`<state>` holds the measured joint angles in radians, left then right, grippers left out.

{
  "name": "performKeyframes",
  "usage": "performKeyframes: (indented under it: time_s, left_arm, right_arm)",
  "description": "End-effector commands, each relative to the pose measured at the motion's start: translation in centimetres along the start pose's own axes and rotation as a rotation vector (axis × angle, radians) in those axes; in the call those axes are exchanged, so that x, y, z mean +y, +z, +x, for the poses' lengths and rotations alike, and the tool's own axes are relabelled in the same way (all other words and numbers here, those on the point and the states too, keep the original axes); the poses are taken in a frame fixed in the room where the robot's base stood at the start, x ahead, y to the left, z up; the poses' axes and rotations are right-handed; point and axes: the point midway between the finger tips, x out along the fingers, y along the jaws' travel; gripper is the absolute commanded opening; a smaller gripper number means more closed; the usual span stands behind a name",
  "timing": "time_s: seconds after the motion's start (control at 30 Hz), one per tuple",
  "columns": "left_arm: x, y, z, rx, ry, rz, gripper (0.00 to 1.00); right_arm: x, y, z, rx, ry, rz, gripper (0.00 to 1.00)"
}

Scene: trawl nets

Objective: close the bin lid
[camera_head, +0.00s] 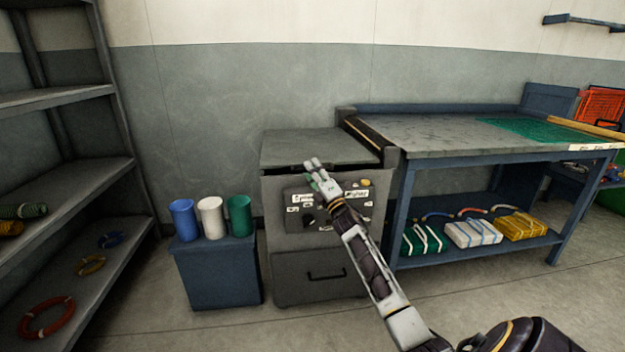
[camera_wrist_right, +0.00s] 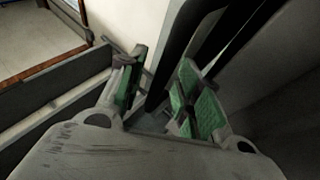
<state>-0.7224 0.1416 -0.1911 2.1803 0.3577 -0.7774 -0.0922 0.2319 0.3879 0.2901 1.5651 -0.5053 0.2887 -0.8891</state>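The bin looks to be the grey cabinet (camera_head: 318,262) against the wall, with a labelled front panel and a handled lower front. Its flat grey lid (camera_head: 315,147) lies across the top, and a dark gap shows under its front edge. I cannot tell whether it is fully down. My right gripper (camera_head: 313,166) is at the lid's front edge, in front of the panel; contact is unclear. In the right wrist view its green-padded fingers (camera_wrist_right: 160,85) are apart, with dark edges beyond them and nothing clearly held. My left gripper is not in view.
A blue box (camera_head: 217,275) with blue, white and green cylinders stands left of the bin. A blue workbench (camera_head: 430,135) with net bundles below adjoins on the right. A grey shelf rack (camera_head: 75,180) stands far left. Floor is open in front of the blue box.

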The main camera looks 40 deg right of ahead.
Motion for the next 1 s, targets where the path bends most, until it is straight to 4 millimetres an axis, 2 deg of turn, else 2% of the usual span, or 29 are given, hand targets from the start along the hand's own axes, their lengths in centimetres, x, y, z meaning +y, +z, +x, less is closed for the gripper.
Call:
performKeyframes:
  time_s: [0.2, 0.4, 0.63, 1.0]
  left_arm:
    - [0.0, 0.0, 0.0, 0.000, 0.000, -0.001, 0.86]
    - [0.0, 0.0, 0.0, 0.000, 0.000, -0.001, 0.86]
    - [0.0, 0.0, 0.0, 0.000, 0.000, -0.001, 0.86]
    - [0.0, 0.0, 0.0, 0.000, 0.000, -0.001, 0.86]
  right_arm:
    - [2.9, 0.6, 1.5, 0.002, 0.003, -0.003, 0.34]
    - [4.5, 0.9, 2.5, 0.001, 0.004, -0.001, 0.34]
    - [5.2, 1.1, 2.8, 0.001, 0.004, 0.000, 0.34]
    - [5.2, 1.1, 2.8, 0.001, 0.004, 0.000, 0.34]
